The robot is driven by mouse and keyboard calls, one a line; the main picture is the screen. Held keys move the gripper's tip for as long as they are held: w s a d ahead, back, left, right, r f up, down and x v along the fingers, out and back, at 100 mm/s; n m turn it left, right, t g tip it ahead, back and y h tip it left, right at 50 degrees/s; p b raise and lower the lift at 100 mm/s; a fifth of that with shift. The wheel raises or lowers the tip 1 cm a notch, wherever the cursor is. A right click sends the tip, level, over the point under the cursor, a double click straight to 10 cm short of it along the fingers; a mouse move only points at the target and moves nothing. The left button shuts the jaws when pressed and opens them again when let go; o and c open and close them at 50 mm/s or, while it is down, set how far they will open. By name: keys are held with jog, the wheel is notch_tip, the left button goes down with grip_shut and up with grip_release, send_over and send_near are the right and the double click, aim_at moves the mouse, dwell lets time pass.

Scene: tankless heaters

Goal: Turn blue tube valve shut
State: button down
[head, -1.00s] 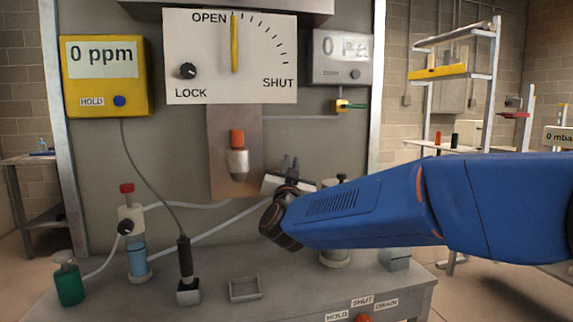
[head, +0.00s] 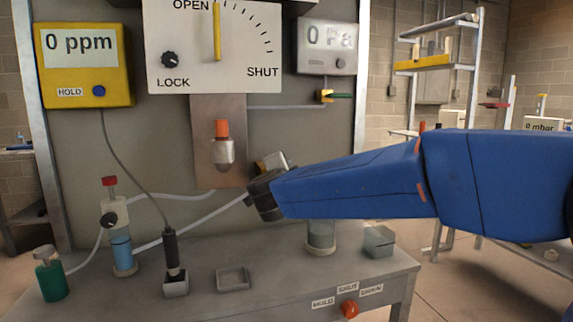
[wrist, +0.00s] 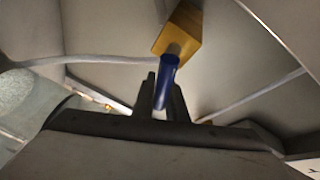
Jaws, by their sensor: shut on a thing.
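The valve has a yellow body (wrist: 180,32) and a blue handle (wrist: 165,82) in the wrist view. A pale tube runs to either side of it. My gripper (wrist: 161,98) is shut on the blue handle, with one finger on each side of it. In the head view, a bit of the yellow valve body (head: 265,163) shows just above my gripper's dark end (head: 263,193), in front of the panel. The blue handle and my fingertips are hidden there behind my wrist.
A blue-liquid column (head: 121,245), a green bottle (head: 50,275), a black probe (head: 172,250), a small tray (head: 233,278) and a glass jar (head: 321,237) stand on the bench. An orange-tipped fitting (head: 222,145) is close left of my gripper. A dial panel (head: 185,50) is above.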

jog(key=shift+d+f+m+g+y, duration=0.1)
jog(key=shift+f+m+g+y, duration=0.3)
jog(key=shift+f+m+g, duration=0.85)
jog(key=shift+r+m+t, duration=0.15)
jog(key=shift+m+t, duration=0.1)
jog(key=shift+t, duration=0.2)
jog(key=c, duration=1.8)
grip_release()
jog(key=shift+o, duration=0.2)
jog(key=v, duration=1.7)
jog(key=shift+s, duration=0.2)
